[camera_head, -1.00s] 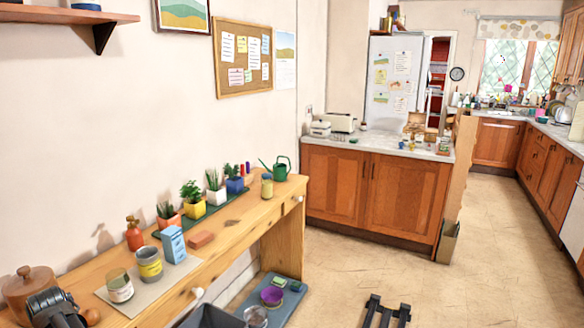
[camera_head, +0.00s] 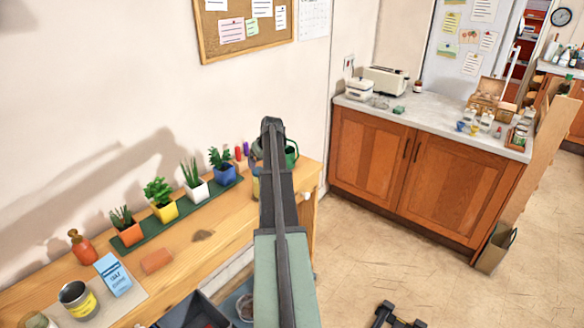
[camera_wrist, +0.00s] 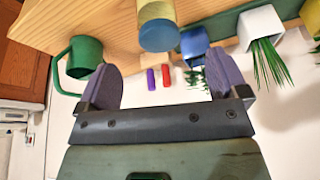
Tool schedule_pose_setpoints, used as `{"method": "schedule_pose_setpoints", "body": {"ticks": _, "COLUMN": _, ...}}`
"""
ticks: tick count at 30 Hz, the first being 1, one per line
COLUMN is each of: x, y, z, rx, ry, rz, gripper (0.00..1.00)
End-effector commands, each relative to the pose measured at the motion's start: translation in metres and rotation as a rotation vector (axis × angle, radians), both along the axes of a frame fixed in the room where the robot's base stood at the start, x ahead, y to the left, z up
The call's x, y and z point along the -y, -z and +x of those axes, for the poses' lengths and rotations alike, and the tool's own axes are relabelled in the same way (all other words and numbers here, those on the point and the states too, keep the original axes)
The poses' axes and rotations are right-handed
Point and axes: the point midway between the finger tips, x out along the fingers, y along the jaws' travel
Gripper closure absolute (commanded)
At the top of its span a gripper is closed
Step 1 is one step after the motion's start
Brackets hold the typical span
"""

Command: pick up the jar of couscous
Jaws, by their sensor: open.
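The jar (camera_wrist: 157,12), with pale yellow contents and a blue-grey lid, is at the top of the wrist view, which appears upside down. It stands on the wooden bench, and I take it as the couscous, though no label is readable. In the head view only a sliver of the jar (camera_head: 256,186) shows beside my arm. My gripper (camera_wrist: 164,78) is open, with its two purple-grey fingers apart and nothing between them. The jar lies beyond the fingertips, roughly in line with the gap. In the head view my arm hides most of that bench end.
A blue pot (camera_wrist: 194,44) and white pot (camera_wrist: 262,26) with plants are on the other side, with red and purple small items (camera_wrist: 166,77) nearby. The wooden bench (camera_head: 225,215) runs along the wall.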

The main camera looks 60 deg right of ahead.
Motion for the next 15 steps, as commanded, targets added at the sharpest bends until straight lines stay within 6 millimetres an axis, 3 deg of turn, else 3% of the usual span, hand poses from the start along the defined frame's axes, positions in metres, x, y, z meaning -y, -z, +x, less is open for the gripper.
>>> {"method": "schedule_pose_setpoints", "body": {"ticks": 8, "x": 0.003, "y": 0.002, "z": 0.005, "rx": 0.012, "ry": -0.084, "rz": -0.049, "gripper": 0.08}}
{"method": "schedule_pose_setpoints", "body": {"ticks": 15, "x": 0.009, "y": 0.047, "z": 0.019, "rx": 0.011, "ry": -0.083, "rz": -0.049, "gripper": 0.08}}
